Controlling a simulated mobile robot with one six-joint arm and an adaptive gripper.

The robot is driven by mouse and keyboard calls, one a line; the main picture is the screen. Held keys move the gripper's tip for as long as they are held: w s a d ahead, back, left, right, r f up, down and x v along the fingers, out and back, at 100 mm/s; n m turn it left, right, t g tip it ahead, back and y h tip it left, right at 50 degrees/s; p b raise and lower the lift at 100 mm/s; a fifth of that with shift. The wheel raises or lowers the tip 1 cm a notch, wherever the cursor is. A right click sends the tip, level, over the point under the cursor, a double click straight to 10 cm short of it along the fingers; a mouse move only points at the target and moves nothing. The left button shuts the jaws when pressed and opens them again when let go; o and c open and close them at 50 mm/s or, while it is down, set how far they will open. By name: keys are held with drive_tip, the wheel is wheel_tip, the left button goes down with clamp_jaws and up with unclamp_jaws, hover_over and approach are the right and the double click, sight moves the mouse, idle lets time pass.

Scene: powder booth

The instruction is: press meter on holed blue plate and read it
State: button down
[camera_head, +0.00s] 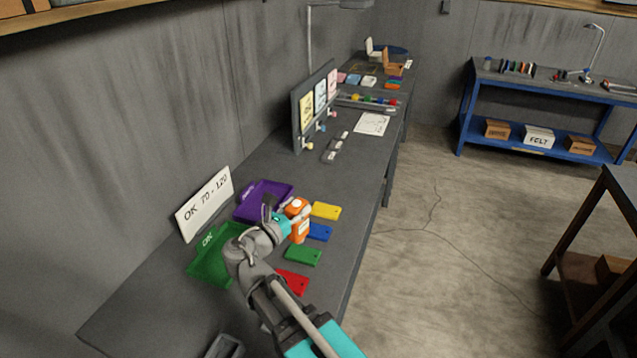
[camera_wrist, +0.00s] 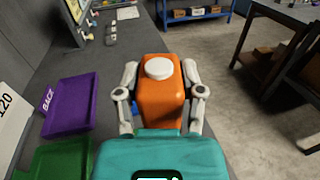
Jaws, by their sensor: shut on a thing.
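My gripper (camera_wrist: 160,90) is shut on the orange meter (camera_wrist: 160,100), one finger on each side. The meter has a white round cap on top; it also shows in the head view (camera_head: 299,229). The blue plate (camera_head: 321,232) lies on the bench, partly hidden by the meter, which is at or over its left end. I cannot tell whether they touch. The plate's hole is too small to make out. A small bit of blue shows beside the left finger in the wrist view. No reading can be made out.
Yellow (camera_head: 326,211), green (camera_head: 303,256) and red (camera_head: 292,281) plates lie near the blue one. A purple tray (camera_head: 283,190) and a green tray (camera_head: 205,268) stand left. A sign (camera_head: 204,203) reads "OK 70-120". The bench's right edge is close to the plates.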

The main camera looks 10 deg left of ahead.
drive_tip(key=shift+w+d, duration=0.15)
drive_tip(key=shift+d, duration=0.05)
drive_tip(key=shift+w, duration=0.1)
drive_tip(key=shift+w+a+f+h, duration=0.1)
drive_tip(key=shift+w+f+h, duration=0.2)
drive_tip(key=shift+w, duration=0.3)
drive_tip(key=w+f+m+g+h+b, duration=0.1)
drive_tip(key=w+f+h+b, duration=0.1)
drive_tip(key=w, duration=0.5)
drive_tip(key=w+f+m+g+h+b, duration=0.1)
drive_tip(key=w+f+m+h+b, duration=0.1)
drive_tip(key=w, duration=0.6)
drive_tip(key=shift+d+f+m+g+b, duration=0.35)
drive_tip(key=shift+f+b, duration=0.25)
drive_tip(key=shift+b, duration=0.3)
drive_tip(key=shift+f, duration=0.2)
drive_tip(key=shift+f+b, duration=2.4)
drive_tip(key=shift+b, duration=0.2)
drive_tip(key=shift+s+f+b, duration=0.15)
drive_tip(key=shift+f+b, duration=0.3)
drive_tip(key=shift+f, duration=0.05)
